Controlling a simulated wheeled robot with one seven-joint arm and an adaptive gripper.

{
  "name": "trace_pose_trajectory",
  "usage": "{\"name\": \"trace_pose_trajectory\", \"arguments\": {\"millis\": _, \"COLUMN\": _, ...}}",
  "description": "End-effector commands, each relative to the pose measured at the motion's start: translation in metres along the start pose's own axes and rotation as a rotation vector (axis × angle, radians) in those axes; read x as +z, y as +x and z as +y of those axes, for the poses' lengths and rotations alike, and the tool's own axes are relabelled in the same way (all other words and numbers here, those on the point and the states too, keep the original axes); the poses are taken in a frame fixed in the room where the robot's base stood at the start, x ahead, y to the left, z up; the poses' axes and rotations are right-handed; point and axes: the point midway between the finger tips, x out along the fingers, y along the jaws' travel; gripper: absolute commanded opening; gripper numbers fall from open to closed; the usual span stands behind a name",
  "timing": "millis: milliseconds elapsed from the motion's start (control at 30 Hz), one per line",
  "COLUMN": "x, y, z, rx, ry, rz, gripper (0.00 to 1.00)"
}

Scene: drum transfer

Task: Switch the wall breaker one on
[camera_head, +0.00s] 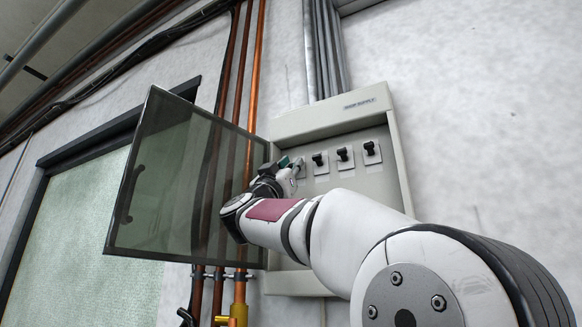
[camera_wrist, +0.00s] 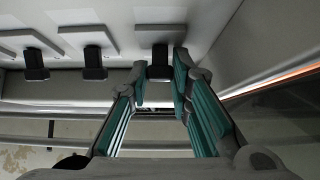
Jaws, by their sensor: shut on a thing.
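The grey breaker box (camera_head: 325,125) is on the wall with its glass door open to the left. A row of black switches on pale plates shows inside. The leftmost breaker (camera_head: 299,167) is partly hidden by my gripper (camera_head: 286,164). In the wrist view this breaker's black lever (camera_wrist: 160,62) is the rightmost one. The teal fingers of my gripper (camera_wrist: 160,80) are on either side of it, shut on it. Which label number it bears is not readable.
Three more switches (camera_head: 345,155) stand to the right in the box, clear of my gripper; two show in the wrist view (camera_wrist: 93,62). The tinted glass door (camera_head: 180,180) hangs open close to my wrist. Copper pipes (camera_head: 240,100) run behind it.

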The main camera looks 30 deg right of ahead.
Motion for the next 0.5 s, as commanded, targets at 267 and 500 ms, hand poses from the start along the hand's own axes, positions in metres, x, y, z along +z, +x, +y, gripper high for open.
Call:
{"name": "trace_pose_trajectory", "arguments": {"millis": 267, "x": -0.0094, "y": 0.0044, "z": 0.0041, "rx": 0.002, "ry": 0.006, "rz": -0.121, "gripper": 0.00}}
{"name": "trace_pose_trajectory", "arguments": {"millis": 500, "x": -0.0092, "y": 0.0088, "z": 0.0012, "rx": 0.009, "ry": 0.005, "rz": -0.283, "gripper": 0.00}}
